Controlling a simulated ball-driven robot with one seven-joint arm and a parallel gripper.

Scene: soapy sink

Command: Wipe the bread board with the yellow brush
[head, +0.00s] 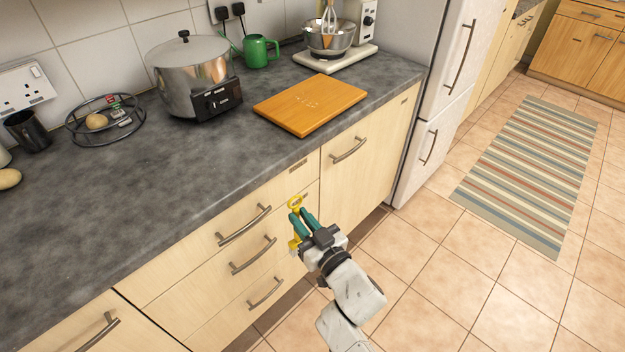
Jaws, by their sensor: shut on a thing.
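The bread board (312,106) is a flat orange-brown wooden board lying on the grey worktop, near its front edge. A small pale patch of marks or crumbs shows on its upper face. My gripper (302,219) has green fingers and is in front of the drawers, below the worktop edge and apart from the board. It is shut on the yellow brush (296,201), whose looped end sticks out above the fingers. Another yellow part shows at the left below the fingers. The rest of the brush is hidden by the fingers.
A mixer with a steel bowl (330,40) is at the back right. Drawer handles (244,226) stick out near my gripper.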

